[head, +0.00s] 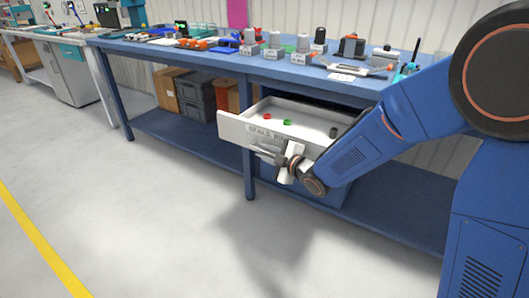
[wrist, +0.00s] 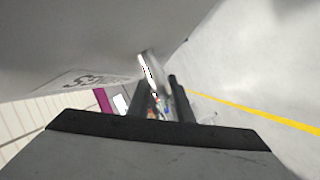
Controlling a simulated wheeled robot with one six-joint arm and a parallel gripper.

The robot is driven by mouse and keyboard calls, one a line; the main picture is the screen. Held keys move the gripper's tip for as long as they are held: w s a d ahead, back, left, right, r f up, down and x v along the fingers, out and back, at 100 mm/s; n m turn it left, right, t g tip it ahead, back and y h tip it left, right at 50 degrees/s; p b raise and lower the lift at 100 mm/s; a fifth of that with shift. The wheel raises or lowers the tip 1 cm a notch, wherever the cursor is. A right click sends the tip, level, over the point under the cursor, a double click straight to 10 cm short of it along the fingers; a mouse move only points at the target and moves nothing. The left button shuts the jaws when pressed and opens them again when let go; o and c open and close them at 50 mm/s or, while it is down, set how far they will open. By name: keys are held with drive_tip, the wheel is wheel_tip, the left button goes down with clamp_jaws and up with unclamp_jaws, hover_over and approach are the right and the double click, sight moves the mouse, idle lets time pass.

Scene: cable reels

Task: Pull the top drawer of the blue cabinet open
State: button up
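The top drawer (head: 236,131) has a white front with a printed label, partly legible as "SEALS". It stands pulled well out from the blue cabinet (head: 326,192) under the workbench, and its inside shows. A red ring (head: 267,116), a green ring (head: 287,122) and a dark cylinder (head: 333,132) lie in it. My gripper (head: 268,151) is at the drawer front. In the wrist view its dark fingers (wrist: 162,98) are on both sides of the shiny metal handle (wrist: 150,68) and appear closed on it. My arm hides part of the drawer front and cabinet.
The blue workbench (head: 225,56) carries several parts and tools above the drawer. A bench leg (head: 248,180) stands just left of the cabinet. Dark crates (head: 196,96) and cardboard boxes sit on the lower shelf. The floor in front is clear, with a yellow line (head: 40,240) at left.

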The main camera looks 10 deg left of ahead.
drive_tip(key=v, duration=1.2)
drive_tip(key=shift+s+d, duration=0.1)
idle(0.4)
